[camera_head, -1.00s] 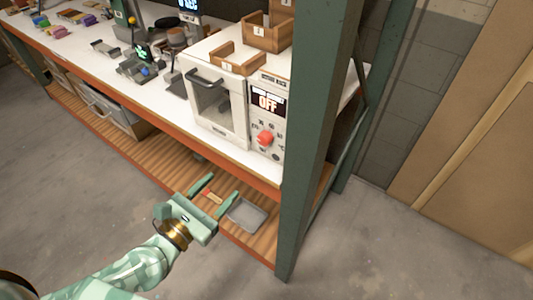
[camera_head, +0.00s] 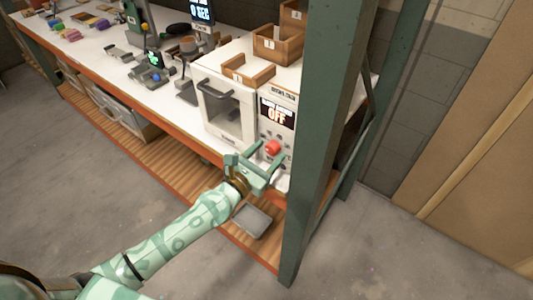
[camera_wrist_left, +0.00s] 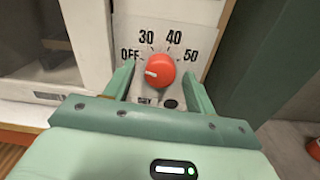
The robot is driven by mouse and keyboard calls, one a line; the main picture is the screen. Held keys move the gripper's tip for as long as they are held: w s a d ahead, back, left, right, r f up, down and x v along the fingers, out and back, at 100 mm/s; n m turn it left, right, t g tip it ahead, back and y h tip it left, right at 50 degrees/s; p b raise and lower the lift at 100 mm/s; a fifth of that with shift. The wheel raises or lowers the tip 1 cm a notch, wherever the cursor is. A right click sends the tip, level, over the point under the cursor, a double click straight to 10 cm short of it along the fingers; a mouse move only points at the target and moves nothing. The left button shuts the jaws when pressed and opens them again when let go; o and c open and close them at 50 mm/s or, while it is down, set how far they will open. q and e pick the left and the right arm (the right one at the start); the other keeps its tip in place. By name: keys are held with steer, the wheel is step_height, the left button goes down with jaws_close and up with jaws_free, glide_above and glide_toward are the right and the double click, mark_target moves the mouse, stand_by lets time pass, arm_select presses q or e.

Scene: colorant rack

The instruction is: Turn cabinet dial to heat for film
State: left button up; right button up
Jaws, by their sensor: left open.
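The cabinet (camera_head: 232,118) is a white box with a dark-handled glass door and a right-hand panel. Its display (camera_head: 276,115) reads OFF. The red dial (camera_head: 273,147) sits below the display. In the left wrist view the dial (camera_wrist_left: 161,70) has its white mark pointing left, near the OFF label; 30, 40 and 50 are printed around it. My left gripper (camera_head: 269,153) is open in front of the panel. In the left wrist view its fingers (camera_wrist_left: 158,76) stand on either side of the dial, with gaps showing. My right gripper is not in view.
A green rack post (camera_head: 322,130) stands close to the right of the cabinet. Wooden bins (camera_head: 277,45) sit on top of the cabinet. A grey tray (camera_head: 252,220) lies on the lower shelf below my arm. The floor in front is clear.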

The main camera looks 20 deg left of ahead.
arm_select(q)
steer(key=shift+c, duration=0.2)
steer(key=c, duration=0.9)
